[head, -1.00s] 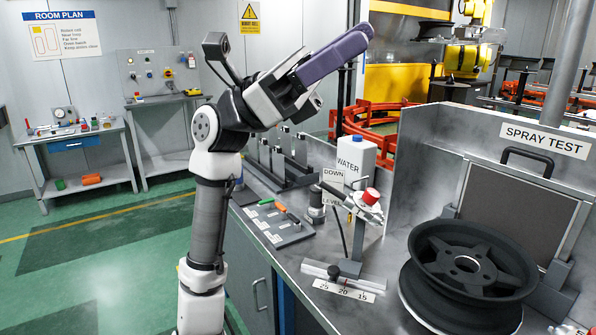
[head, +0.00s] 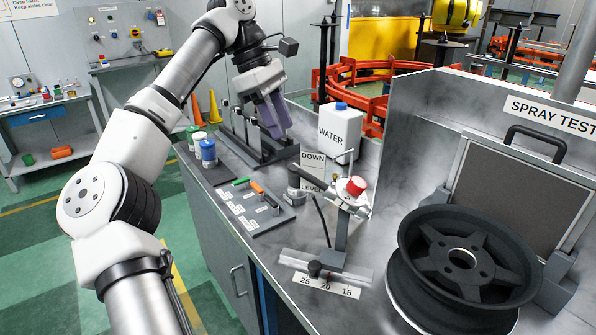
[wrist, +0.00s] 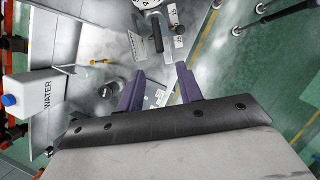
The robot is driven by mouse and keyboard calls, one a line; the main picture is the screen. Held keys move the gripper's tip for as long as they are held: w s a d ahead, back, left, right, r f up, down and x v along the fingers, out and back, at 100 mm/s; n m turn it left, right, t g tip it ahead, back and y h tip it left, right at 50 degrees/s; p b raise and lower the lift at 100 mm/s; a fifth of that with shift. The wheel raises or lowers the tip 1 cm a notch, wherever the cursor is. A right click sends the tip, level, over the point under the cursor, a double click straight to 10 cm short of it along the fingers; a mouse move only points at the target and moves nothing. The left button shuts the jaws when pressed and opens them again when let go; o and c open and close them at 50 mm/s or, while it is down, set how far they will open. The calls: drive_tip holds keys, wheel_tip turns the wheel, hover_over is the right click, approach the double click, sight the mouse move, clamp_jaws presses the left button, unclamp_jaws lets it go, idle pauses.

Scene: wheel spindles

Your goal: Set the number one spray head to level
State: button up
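The spray head (head: 350,192), with a red cap on top, sits on an upright stand (head: 338,245) on the bench. The stand is on a slide rail with a scale marked 25, 20, 15 (head: 326,286). A sign with DOWN above LEVEL (head: 312,163) stands just behind and left of the head. The head's exact tilt and any number on it are too small to tell. My gripper (head: 279,128) points down above the bench, behind and left of the spray head, apart from it. In the wrist view my gripper's purple fingers (wrist: 160,82) are spread with nothing between them.
A white WATER jug (head: 340,130) stands right of my gripper. A black wheel (head: 465,255) and an upright panel lie to the right. A plate of small tools (head: 250,208) and several small cans (head: 207,152) are at left. The bench front edge is nearby.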

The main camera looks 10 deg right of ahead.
sight(300, 169)
drive_tip(key=p+x, duration=0.1)
drive_tip(key=x, duration=1.1)
drive_tip(key=shift+d, duration=0.1)
clamp_jaws()
